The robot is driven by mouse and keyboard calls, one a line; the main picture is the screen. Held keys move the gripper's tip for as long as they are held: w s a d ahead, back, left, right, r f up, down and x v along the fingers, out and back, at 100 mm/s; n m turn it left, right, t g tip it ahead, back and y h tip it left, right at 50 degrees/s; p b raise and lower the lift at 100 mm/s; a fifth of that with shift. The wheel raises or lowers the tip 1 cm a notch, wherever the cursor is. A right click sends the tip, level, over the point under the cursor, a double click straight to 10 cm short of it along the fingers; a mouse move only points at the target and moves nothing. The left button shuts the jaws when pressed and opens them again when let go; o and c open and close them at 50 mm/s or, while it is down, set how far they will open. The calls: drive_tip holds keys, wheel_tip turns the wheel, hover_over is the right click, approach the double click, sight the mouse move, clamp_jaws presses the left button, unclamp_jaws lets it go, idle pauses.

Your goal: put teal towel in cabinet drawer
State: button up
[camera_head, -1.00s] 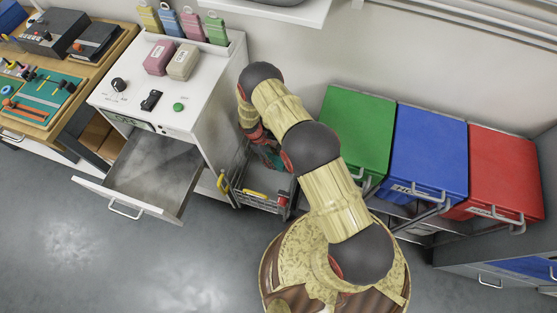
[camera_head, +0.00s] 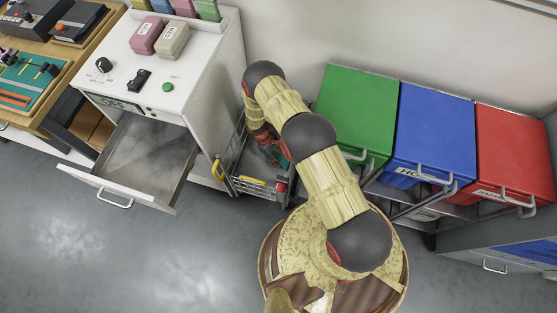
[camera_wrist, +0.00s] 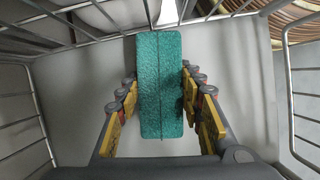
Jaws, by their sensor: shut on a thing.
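The teal towel (camera_wrist: 161,88) is a flat folded rectangle with a seam down its length, between the two fingers of my gripper (camera_wrist: 160,92) in the wrist view. My gripper is shut on it, inside a wire basket (camera_wrist: 35,105). In the head view my arm reaches down to this wire basket trolley (camera_head: 262,187), and the fingers are largely hidden. The cabinet drawer (camera_head: 150,160) is pulled open at the front of the white cabinet (camera_head: 215,70), left of the trolley. Its visible floor looks empty.
Pink and beige blocks (camera_head: 147,35) sit on the cabinet top. Green, blue and red bins (camera_head: 358,112) stand in a row on the right. A wooden workbench (camera_head: 48,108) is at the left. The grey floor before the drawer is clear.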

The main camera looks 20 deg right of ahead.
drive_tip(key=shift+f+b, duration=0.4)
drive_tip(key=shift+b, duration=0.05)
drive_tip(key=o, duration=1.3)
drive_tip(key=shift+o, duration=0.3)
drive_tip(key=shift+r+p, duration=0.2)
drive_tip(key=shift+p, duration=0.15)
